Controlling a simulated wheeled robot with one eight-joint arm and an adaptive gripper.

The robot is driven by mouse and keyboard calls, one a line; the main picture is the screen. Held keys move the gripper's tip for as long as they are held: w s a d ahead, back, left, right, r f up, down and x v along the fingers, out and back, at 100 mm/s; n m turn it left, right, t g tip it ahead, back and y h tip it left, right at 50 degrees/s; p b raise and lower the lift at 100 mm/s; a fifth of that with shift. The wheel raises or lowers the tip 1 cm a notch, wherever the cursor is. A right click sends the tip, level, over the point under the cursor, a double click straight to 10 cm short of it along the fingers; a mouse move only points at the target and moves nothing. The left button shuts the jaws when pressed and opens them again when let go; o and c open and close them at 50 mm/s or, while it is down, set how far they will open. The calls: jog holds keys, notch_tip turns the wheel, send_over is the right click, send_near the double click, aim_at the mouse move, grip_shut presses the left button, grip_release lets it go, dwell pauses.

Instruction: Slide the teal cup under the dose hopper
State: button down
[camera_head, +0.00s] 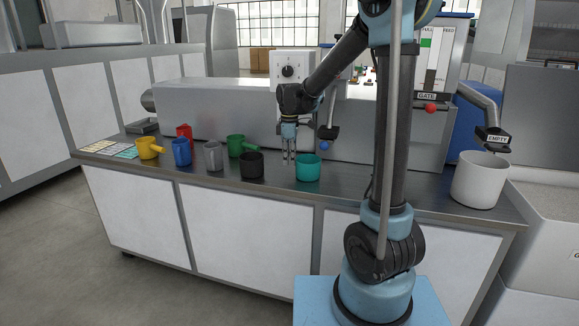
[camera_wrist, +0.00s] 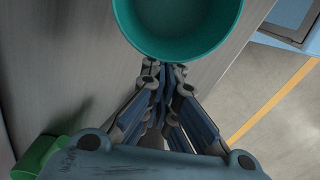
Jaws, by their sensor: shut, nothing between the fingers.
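The teal cup (camera_head: 308,168) stands upright on the steel counter, to the right of the other cups. My gripper (camera_head: 289,160) points down just left of the teal cup, with its fingers shut and empty. In the wrist view the fingertips (camera_wrist: 165,75) lie close to the wall of the teal cup (camera_wrist: 180,50); I cannot tell whether they touch it. No part is labelled as the dose hopper. A spout with a blue ball (camera_head: 326,145) hangs behind the teal cup, and a lever marked GATE (camera_head: 429,97) is at the upper right.
Left of my gripper stand black (camera_head: 251,165), green (camera_head: 236,145), grey (camera_head: 213,156), blue (camera_head: 181,152), red (camera_head: 185,131) and yellow (camera_head: 149,148) cups. A large white bucket (camera_head: 480,180) stands at the counter's right end. My arm hides part of the counter between.

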notch_tip(320, 180, up, 7)
jog(key=shift+r, duration=0.15)
dwell(0.5)
